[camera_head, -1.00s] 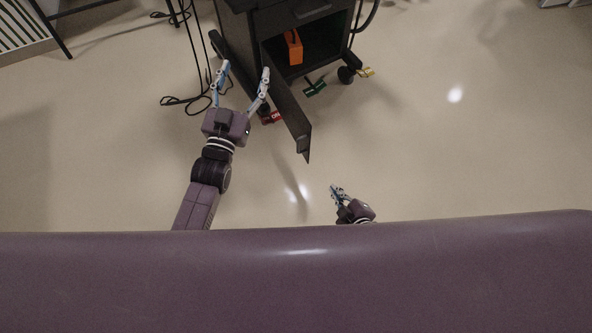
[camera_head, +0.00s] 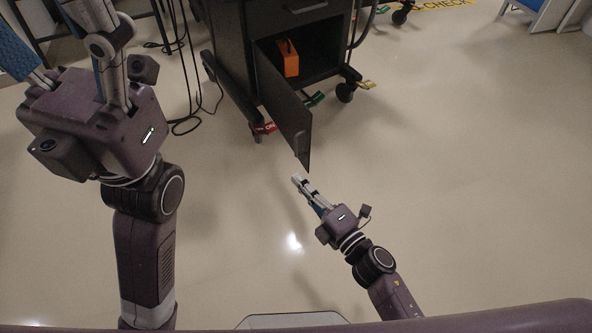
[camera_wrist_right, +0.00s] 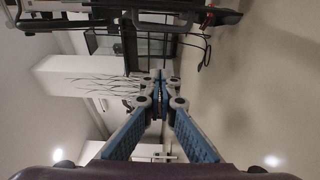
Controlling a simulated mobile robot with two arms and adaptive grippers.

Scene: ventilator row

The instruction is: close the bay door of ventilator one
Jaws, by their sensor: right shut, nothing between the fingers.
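The bay door (camera_head: 280,95) is a dark panel. It stands open from the left side of the ventilator's lower bay (camera_head: 318,65) and points toward me. A small handle (camera_head: 300,143) is near its free end. My right gripper (camera_head: 297,179) is shut and empty, its tips just below the door's free end in the head view; I cannot tell whether they touch. The shut fingers also show in the right wrist view (camera_wrist_right: 158,88). My left gripper (camera_head: 62,55) is raised at the left, its fingers spread and partly out of frame, clear of the door.
An orange box (camera_head: 288,60) stands inside the bay. Red (camera_head: 264,128), green (camera_head: 315,99) and yellow (camera_head: 367,85) tags lie by the cart's wheels. Black cables (camera_head: 187,122) run down to the floor at left. The floor at right is clear.

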